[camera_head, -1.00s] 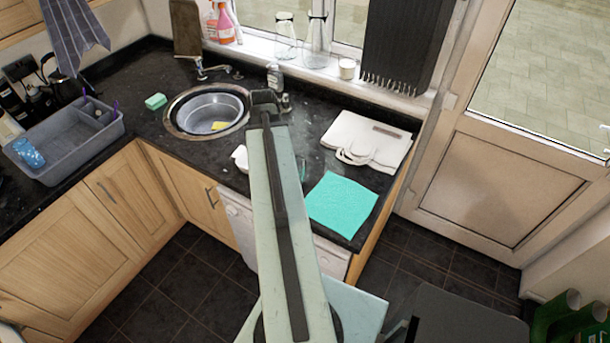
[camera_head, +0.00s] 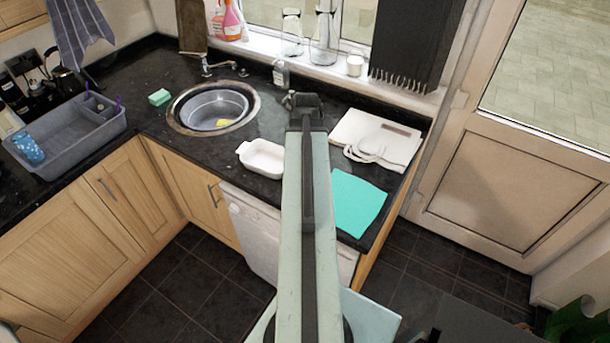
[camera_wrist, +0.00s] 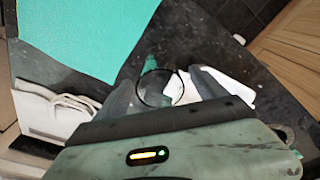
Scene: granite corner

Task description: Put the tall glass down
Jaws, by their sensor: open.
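The tall glass (camera_wrist: 160,88) shows in the wrist view as clear glass with a dark round rim, seen from above over the black counter. It is between the two fingers of my gripper (camera_wrist: 165,88), which stand apart with the glass between them. Whether the glass base touches the counter cannot be seen. In the head view my arm reaches over the counter and hides the glass and my fingertips.
A white dish (camera_head: 262,158) is left of my arm; a teal cloth (camera_head: 357,203) and a pale folded bag (camera_head: 376,140) are right. Behind are the sink (camera_head: 176,108) and a soap bottle (camera_head: 281,75). A grey basin (camera_head: 65,135) stands far left. Dark counter (camera_head: 155,128) is clear beside the sink.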

